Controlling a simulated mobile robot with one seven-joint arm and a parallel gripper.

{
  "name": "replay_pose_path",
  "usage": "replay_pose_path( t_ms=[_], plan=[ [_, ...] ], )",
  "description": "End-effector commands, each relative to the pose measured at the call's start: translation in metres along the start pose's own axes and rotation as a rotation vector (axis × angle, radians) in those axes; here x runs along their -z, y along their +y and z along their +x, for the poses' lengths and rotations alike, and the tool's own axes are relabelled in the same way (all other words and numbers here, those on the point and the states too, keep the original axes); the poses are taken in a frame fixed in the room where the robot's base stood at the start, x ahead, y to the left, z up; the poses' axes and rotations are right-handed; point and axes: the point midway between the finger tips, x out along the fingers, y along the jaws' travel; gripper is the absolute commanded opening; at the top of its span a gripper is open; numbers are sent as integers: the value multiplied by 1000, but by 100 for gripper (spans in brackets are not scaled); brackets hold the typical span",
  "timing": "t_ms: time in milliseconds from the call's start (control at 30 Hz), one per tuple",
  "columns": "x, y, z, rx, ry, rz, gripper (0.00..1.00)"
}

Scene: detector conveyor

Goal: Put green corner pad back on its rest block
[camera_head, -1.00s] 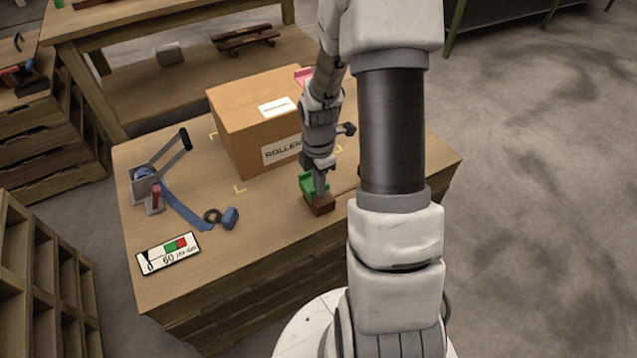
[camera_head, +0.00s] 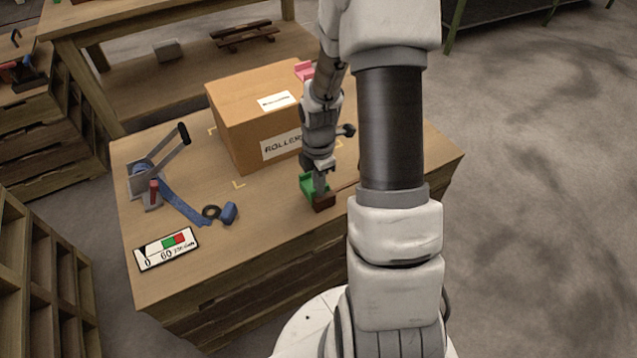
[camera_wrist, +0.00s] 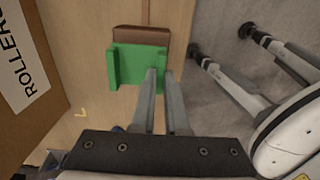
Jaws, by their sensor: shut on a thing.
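The green corner pad (camera_head: 308,188) is at the brown rest block (camera_head: 324,202) near the front edge of the table, left of my arm. In the wrist view the pad (camera_wrist: 135,66) overlaps the near side of the block (camera_wrist: 142,36), whose far part shows beyond it. I cannot tell whether the pad rests on the block or hangs just above it. My gripper (camera_wrist: 162,74) points down and is shut on the right part of the pad. The fingers partly hide the pad and block in the head view.
A cardboard box (camera_head: 238,136) marked ROLLER stands behind, with a pink pad (camera_head: 304,70) on its top edge. Bare tabletop lies between.

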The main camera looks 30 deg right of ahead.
Motion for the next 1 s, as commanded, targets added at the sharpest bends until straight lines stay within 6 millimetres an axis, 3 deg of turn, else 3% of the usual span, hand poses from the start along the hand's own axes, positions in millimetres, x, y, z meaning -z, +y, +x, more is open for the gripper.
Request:
replay_pose_path(
  t_ms=[833, 867, 1000],
  plan=[
    [0, 0, 22, 0, 1, 0, 0],
    [0, 0, 21, 0, 0, 0, 17],
    [0, 0, 21, 0, 0, 0, 42]
  ],
)
